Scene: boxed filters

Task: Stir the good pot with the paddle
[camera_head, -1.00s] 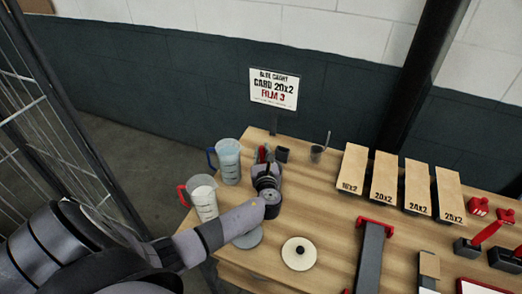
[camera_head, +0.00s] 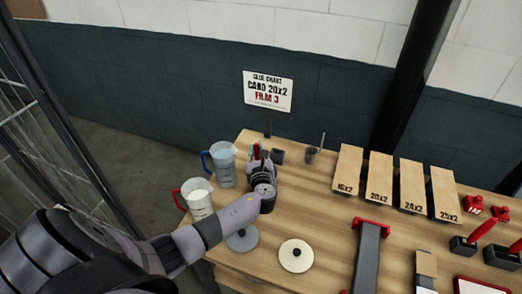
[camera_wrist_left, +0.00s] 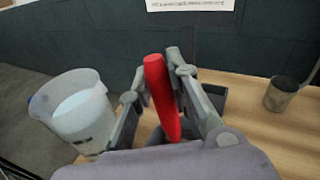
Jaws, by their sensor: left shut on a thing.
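My left gripper (camera_head: 258,158) is over the back left of the table. It is shut on the red handle of the paddle (camera_wrist_left: 160,95), which stands up between the fingers in the left wrist view. The paddle's lower end is hidden. A clear pot with a blue handle (camera_head: 224,170) stands just left of the gripper; it also shows in the left wrist view (camera_wrist_left: 72,108), holding pale liquid. A pot with a red handle (camera_head: 199,204) and whitish contents stands nearer, at the table's left edge. I cannot tell which pot is the good one. My right gripper is not in view.
A small dark holder (camera_head: 278,156) and a grey cup with a stick (camera_head: 312,155) stand right of the gripper. A grey disc (camera_head: 242,239) and a white disc (camera_head: 296,257) lie in front. Several labelled boxes (camera_head: 347,170) stand right.

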